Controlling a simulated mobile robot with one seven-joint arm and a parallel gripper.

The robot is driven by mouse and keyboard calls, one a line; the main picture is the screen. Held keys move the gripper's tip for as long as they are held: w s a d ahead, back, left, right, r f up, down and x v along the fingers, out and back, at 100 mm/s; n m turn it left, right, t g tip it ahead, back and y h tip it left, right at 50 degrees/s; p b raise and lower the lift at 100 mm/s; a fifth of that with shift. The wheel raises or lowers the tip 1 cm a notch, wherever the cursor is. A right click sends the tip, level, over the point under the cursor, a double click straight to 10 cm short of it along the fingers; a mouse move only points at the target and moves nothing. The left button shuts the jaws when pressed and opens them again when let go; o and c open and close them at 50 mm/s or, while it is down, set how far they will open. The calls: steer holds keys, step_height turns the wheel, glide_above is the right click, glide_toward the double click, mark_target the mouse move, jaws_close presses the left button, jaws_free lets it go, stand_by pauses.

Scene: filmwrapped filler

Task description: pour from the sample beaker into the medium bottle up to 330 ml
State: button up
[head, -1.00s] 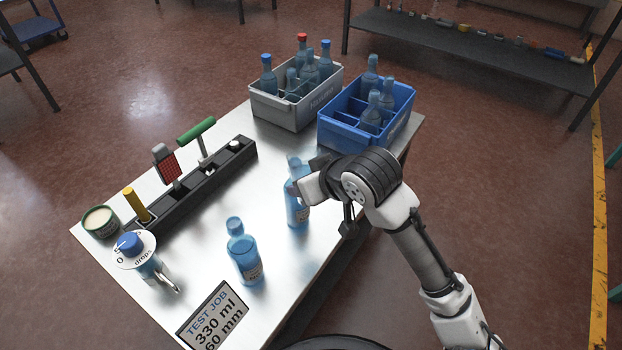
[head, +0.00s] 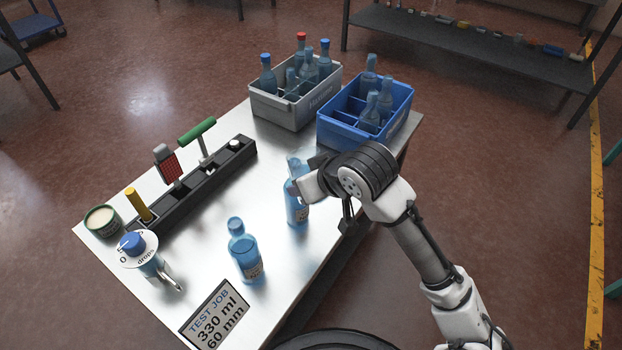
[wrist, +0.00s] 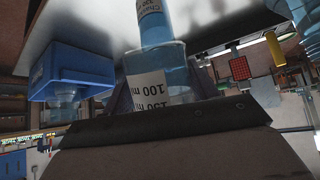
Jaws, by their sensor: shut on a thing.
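My gripper (head: 299,181) is shut on the sample beaker (wrist: 150,64), a clear blue vessel with white 100 ml and 150 ml scale labels. In the head view the beaker (head: 295,164) is partly hidden by my gripper. It looks close to upright; I cannot tell its exact tilt. A blue bottle (head: 297,212) with a label stands on the table just below it, its top hidden. A second blue labelled bottle (head: 246,262) stands at the front left. I cannot tell which is the medium bottle. I see no stream of liquid.
A grey crate (head: 293,113) and a blue crate (head: 345,138) with bottles stand at the back. A black tool rack (head: 192,187), a green tin (head: 103,221) and a drops dispenser (head: 140,254) are at left. A sign (head: 217,315) reads 330 ml, 60 mm.

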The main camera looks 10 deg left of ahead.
steer(key=shift+s+d+r+g+h+p, duration=0.15)
steer(key=shift+r+g+h+p, duration=0.4)
steer(key=shift+p, duration=1.3)
steer(key=shift+s+d+r+g+h+p, duration=0.15)
steer(key=shift+r+g+h+p, duration=0.4)
steer(key=shift+p, duration=1.35)
steer(key=shift+s+d+r+g+h+p, duration=0.25)
steer(key=shift+g+h+p, duration=0.4)
steer(key=shift+p, duration=1.2)
stand_by(2.4)
